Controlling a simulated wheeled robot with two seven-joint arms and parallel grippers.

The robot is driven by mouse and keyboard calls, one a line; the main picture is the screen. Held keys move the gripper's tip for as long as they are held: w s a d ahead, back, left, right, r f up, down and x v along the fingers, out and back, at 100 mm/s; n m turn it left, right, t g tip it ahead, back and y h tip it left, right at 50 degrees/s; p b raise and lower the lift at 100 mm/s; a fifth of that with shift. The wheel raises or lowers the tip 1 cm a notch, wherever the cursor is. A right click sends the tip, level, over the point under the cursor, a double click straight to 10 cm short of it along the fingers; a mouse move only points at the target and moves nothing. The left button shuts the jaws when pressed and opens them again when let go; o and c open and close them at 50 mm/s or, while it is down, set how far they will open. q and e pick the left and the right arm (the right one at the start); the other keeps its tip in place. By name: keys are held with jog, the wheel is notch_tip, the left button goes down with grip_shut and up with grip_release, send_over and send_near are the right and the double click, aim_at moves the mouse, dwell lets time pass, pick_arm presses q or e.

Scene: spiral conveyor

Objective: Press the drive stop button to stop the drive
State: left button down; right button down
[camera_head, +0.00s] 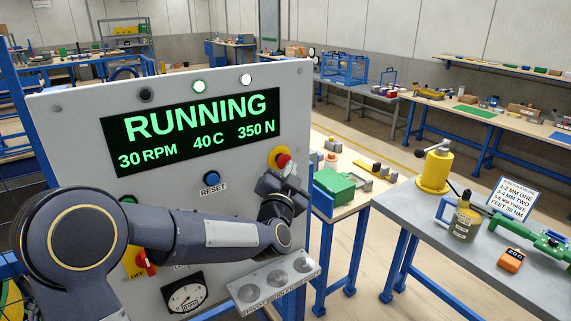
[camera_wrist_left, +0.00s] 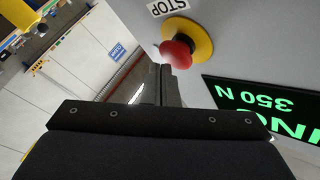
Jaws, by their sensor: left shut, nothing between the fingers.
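The stop button is a red mushroom head (camera_head: 283,161) on a yellow collar, at the right side of the grey control panel (camera_head: 70,130). In the left wrist view the red stop button (camera_wrist_left: 175,52) shows beside a STOP label (camera_wrist_left: 170,6). My left gripper (camera_head: 291,172) is in front of the panel, just below and right of the button in the head view. In the wrist view its shut fingertips (camera_wrist_left: 168,72) overlap the button's lower edge; I cannot tell whether they touch it. The panel display (camera_head: 198,130) reads RUNNING, 30 RPM, 40 C, 350 N. My right gripper is not in view.
A blue RESET button (camera_head: 212,178) and a red-handled OFF switch (camera_head: 146,262) are on the panel. A dial gauge (camera_head: 184,298) and a small shelf (camera_head: 272,283) sit low on it. A grey bench (camera_head: 400,215) with tools stands to the right, with open floor beyond.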

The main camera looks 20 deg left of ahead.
pick_arm(q)
jog(key=shift+w+a, duration=0.35)
jog(key=shift+a, duration=0.15)
dwell(1.1)
jog(key=shift+d, duration=0.1)
jog(key=shift+s+d, duration=0.55)
jog(key=shift+d, duration=0.1)
jog(key=s+d, duration=0.1)
jog(key=d, duration=0.1)
jog(key=s+d, duration=0.2)
dwell(0.4)
dwell(0.6)
